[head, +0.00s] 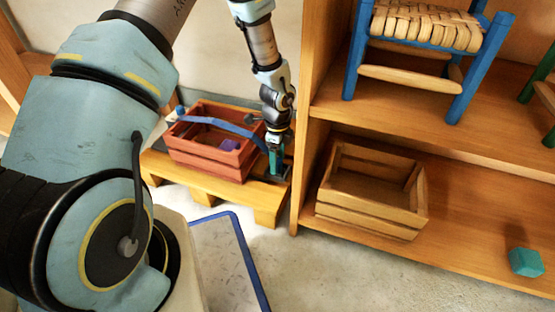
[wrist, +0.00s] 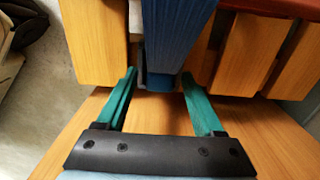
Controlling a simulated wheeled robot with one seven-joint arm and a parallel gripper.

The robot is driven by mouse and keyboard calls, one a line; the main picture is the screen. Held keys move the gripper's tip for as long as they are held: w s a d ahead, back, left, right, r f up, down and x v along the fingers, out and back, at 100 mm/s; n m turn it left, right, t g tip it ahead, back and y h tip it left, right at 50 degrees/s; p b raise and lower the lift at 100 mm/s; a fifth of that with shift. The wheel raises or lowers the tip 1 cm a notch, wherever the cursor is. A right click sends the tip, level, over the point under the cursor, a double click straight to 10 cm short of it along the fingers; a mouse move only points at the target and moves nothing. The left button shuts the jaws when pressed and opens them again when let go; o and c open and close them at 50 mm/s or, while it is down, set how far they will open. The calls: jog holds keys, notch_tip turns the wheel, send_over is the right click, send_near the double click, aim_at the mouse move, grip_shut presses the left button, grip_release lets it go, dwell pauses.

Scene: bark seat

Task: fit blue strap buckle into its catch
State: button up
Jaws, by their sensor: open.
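A blue strap (head: 222,125) runs over a red slatted crate (head: 208,165) from its left side towards my gripper. In the wrist view the strap (wrist: 178,35) comes down from the top, and its blue buckle end (wrist: 160,83) lies between the tips of my teal fingers. In the head view my gripper (head: 276,160) points down at the crate's right end. I cannot make out the catch in either view.
The crate stands on a low wooden pallet (head: 250,195) and holds a purple item (head: 230,145). A shelf unit to the right holds a wooden crate (head: 372,190), a teal block (head: 526,262) and a blue-framed stool (head: 425,30). A blue-edged panel (head: 238,250) is on the floor in front.

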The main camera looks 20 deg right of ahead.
aim_at(278, 160)
notch_tip(278, 160, up, 13)
jog(key=p, duration=0.6)
jog(key=shift+f+p, duration=0.2)
jog(key=shift+p, duration=0.1)
jog(key=w+a+r+n+t, duration=0.1)
jog(key=a+r+n, duration=0.6)
jog(key=a, duration=0.2)
jog(key=w+a+r+n, duration=0.2)
jog(key=a+r+n, duration=0.4)
jog(key=a, duration=0.3)
jog(key=s+a+r+n, duration=0.3)
jog(key=a+n, duration=0.3)
jog(key=s+a+r+n, duration=0.4)
jog(key=a+n, duration=0.2)
jog(key=shift+n+t, duration=0.3)
jog(key=shift+a, duration=0.1)
notch_tip(278, 160, up, 44)
jog(key=p, duration=4.4)
